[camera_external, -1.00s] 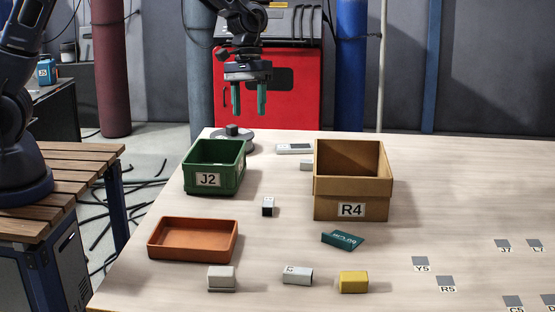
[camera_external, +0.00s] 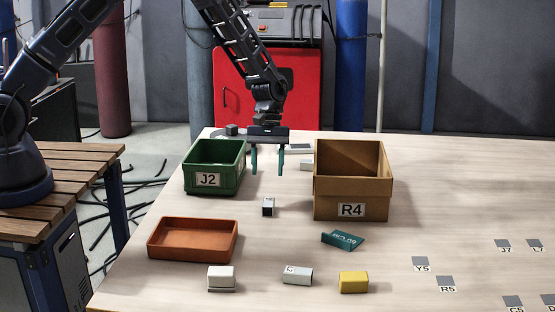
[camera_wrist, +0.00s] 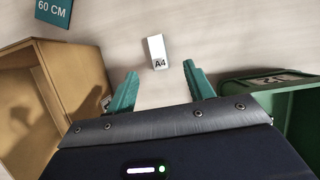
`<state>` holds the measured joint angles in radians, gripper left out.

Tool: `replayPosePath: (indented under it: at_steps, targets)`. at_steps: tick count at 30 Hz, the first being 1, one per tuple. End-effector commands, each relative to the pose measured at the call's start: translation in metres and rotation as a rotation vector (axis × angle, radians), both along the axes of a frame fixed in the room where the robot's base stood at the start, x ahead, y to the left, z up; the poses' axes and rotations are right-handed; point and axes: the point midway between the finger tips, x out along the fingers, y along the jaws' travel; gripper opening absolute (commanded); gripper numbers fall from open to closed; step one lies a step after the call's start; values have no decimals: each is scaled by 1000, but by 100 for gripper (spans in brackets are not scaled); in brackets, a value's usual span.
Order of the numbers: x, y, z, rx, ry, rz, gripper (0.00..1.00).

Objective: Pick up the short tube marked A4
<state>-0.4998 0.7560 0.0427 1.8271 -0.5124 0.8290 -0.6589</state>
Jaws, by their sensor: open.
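The short tube marked A4 (camera_wrist: 157,52) is a small white block-like piece lying on the table, its label facing the wrist camera. In the external view the tube (camera_external: 268,207) sits between the green bin and the brown box, with a dark front side. My gripper (camera_external: 267,164) is open and points down, behind the tube and above the table. In the wrist view its two teal fingers (camera_wrist: 160,78) are apart with nothing between them, and the tube lies just beyond their tips, roughly centred.
The green bin J2 (camera_external: 214,181) stands left of the tube and the tall brown box R4 (camera_external: 352,206) stands right. An orange tray (camera_external: 192,252), teal card (camera_external: 343,240), grey-white block (camera_external: 221,278), white tube (camera_external: 297,275) and yellow block (camera_external: 354,283) lie nearer the front. The right side is mostly clear.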

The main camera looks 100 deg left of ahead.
Motion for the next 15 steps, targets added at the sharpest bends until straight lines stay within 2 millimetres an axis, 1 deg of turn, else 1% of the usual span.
replayPosePath:
  at_steps: [3, 6, 11, 15]
  targets:
    - [0, -7, -17, -1, 2, -1, 53]
    - [0, -12, -29, 0, 1, 1, 53]
    - [1, -15, -36, 0, 0, 0, 53]
    - [2, -17, -49, -1, 1, 1, 53]
